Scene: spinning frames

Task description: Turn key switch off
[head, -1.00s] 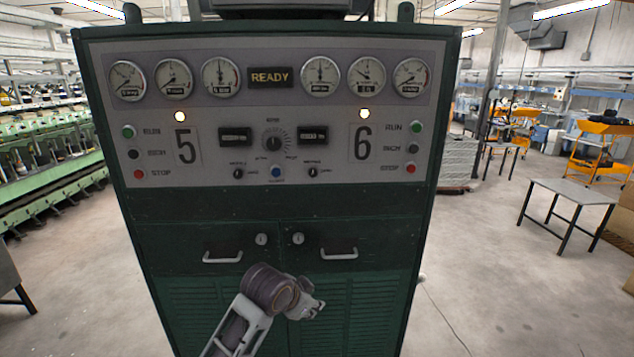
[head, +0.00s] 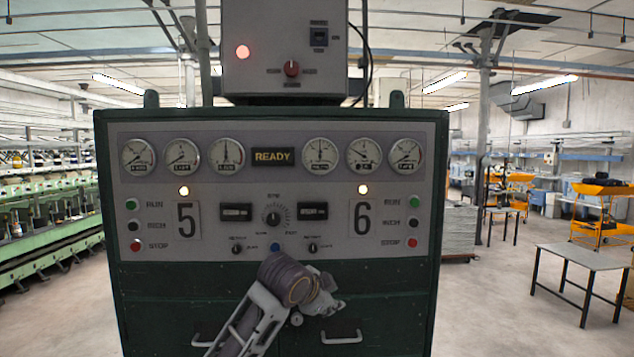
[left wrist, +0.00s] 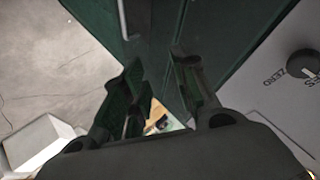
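A grey-and-green control cabinet stands ahead, its panel (head: 330,160) facing me. I cannot tell for certain which control is the key switch. Two small black turn switches, left (head: 237,249) and right (head: 312,248), sit low on the panel. A red turn switch (head: 291,69) is on the grey box above, near a lit red lamp (head: 243,52). My left gripper (head: 334,304) is in front of the cabinet, below the panel. In the left wrist view its fingers (left wrist: 157,62) are apart with nothing held. A black knob (left wrist: 303,63) labelled ZERO shows at right there. My right gripper is out of view.
Door handles (head: 342,339) are below my left gripper. A grey table (head: 590,258) stands off to the right, green machinery (head: 40,230) to the left. Floor between is clear.

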